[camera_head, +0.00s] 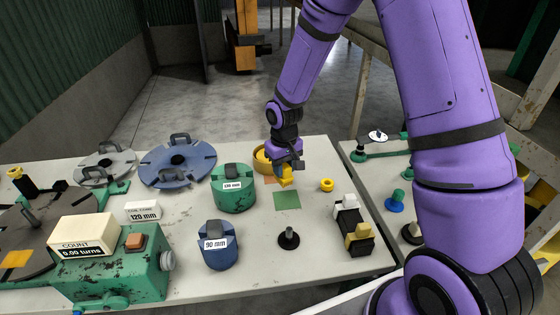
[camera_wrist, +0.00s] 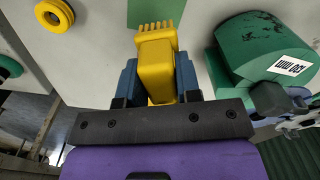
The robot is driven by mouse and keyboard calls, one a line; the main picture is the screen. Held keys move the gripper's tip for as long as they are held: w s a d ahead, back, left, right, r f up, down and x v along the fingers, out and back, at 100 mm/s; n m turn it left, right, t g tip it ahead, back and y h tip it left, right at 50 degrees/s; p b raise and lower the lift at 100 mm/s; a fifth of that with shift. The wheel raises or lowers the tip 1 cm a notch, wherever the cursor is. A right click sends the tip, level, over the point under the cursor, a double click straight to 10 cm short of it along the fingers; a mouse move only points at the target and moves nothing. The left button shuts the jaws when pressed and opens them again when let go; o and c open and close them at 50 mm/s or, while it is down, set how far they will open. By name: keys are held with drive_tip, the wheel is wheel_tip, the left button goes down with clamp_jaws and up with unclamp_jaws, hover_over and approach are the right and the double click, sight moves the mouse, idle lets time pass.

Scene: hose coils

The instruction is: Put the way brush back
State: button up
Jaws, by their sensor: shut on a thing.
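The way brush looks to be the yellow block with short yellow bristles (camera_wrist: 155,55) in the wrist view. It also shows small under my wrist in the head view (camera_head: 286,179). My gripper (camera_wrist: 157,78) is shut on its body, one blue-grey finger on each side, with the bristles pointing away from the palm. In the head view my gripper (camera_head: 287,167) is over the table beside an orange patch (camera_head: 269,180) and behind a green square (camera_head: 287,200). Whether the brush touches the table cannot be told.
A green 120 mm drum (camera_head: 233,190) stands close left of my gripper, a yellow dish (camera_head: 261,158) just behind it. A yellow ring (camera_head: 327,185) lies to the right. A blue 90 mm drum (camera_head: 218,246), a black peg (camera_head: 289,239) and a black-yellow block (camera_head: 356,232) stand nearer the front.

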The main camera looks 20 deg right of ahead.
drive_tip(key=shift+s+f, duration=0.1)
drive_tip(key=shift+s, duration=0.05)
drive_tip(key=shift+f, duration=2.8)
drive_tip(key=shift+f, duration=0.65)
idle(0.4)
drive_tip(key=o, duration=1.1)
drive_tip(key=shift+r, duration=0.15)
drive_tip(key=shift+r, duration=3.85)
